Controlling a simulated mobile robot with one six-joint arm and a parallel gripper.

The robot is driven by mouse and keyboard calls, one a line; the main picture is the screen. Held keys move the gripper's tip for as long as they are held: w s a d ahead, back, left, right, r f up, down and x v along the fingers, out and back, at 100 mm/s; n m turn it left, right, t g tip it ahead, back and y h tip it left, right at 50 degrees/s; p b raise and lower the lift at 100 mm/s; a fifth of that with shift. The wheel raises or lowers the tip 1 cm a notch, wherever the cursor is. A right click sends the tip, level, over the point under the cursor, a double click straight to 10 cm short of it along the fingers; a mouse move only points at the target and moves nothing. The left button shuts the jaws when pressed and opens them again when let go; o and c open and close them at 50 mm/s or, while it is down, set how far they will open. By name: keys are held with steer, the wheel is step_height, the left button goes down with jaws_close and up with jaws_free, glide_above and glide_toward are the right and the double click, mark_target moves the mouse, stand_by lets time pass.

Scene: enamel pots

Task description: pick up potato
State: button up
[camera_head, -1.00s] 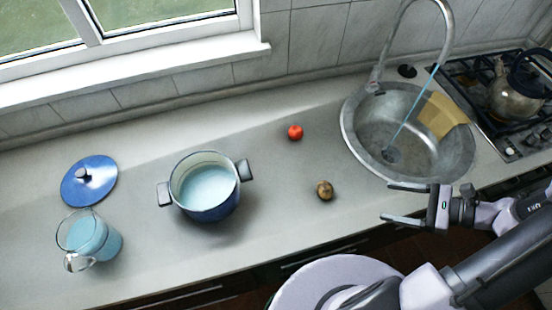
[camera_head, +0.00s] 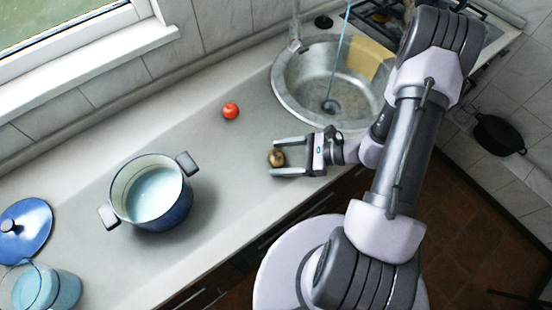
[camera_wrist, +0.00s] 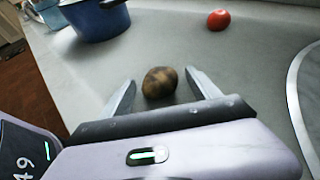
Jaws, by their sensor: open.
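The potato (camera_head: 276,158) is small, brown and mottled, and lies on the grey counter near its front edge. My gripper (camera_head: 274,158) is open, with one finger on each side of the potato. In the wrist view the potato (camera_wrist: 160,82) sits between the tips of my gripper (camera_wrist: 160,90), with a gap to each finger. The fingers do not grip it.
A tomato (camera_head: 230,111) lies on the counter behind the potato. A blue pot (camera_head: 160,215) with pale liquid stands to the left. A blue lid (camera_head: 24,232) and a glass jug (camera_head: 40,290) are farther left. The steel sink (camera_head: 290,95) is behind my gripper.

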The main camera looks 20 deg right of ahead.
steer(key=c, duration=1.5)
steer(key=shift+o, duration=0.2)
steer(key=shift+r, duration=0.1)
